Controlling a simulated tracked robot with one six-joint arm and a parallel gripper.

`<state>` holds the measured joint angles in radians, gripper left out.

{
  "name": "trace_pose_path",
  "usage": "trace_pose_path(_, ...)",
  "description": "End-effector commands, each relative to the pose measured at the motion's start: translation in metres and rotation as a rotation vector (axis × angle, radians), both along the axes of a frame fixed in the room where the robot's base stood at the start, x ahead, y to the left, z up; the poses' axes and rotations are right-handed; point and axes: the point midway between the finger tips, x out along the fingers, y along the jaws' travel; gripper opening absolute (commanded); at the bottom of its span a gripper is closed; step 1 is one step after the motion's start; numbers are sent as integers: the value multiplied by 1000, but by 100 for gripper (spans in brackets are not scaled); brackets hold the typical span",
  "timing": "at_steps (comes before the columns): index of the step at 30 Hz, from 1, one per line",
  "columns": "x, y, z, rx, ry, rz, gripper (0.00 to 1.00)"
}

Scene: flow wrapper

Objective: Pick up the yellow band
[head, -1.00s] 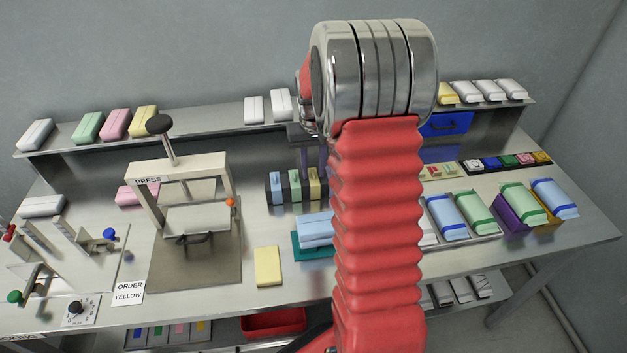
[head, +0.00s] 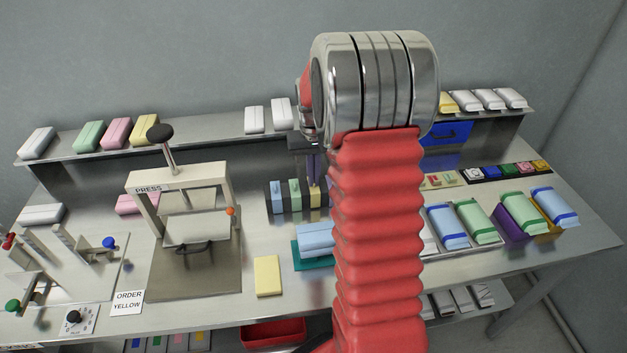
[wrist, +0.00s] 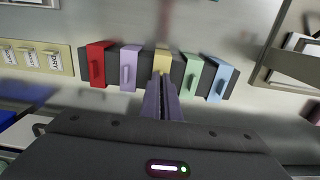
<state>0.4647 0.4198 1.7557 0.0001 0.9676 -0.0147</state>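The yellow band (wrist: 162,60) is a small block with a raised grip. It stands in the middle of a dark rack (wrist: 145,68), between a purple band (wrist: 130,68) and a green band (wrist: 191,75). My gripper (wrist: 162,78) points straight at it in the wrist view, its two fingertips close together at the near end of the yellow grip. I cannot tell whether they touch or clasp it. In the head view the yellow band (head: 315,195) shows just below my gripper (head: 314,178), and my arm hides the rack's right part.
A red band (wrist: 98,63) and a blue band (wrist: 219,82) stand at the rack's ends. A press (head: 185,205) stands left of the rack. A wrapped blue block (head: 316,237) and a yellow block (head: 267,276) lie in front.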

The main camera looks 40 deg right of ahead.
Motion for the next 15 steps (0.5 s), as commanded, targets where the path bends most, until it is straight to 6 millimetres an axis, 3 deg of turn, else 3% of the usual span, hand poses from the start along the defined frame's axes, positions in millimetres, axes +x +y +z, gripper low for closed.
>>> trace_pose_path(15, 1, 0, 81, -2, -4, 0, 0)
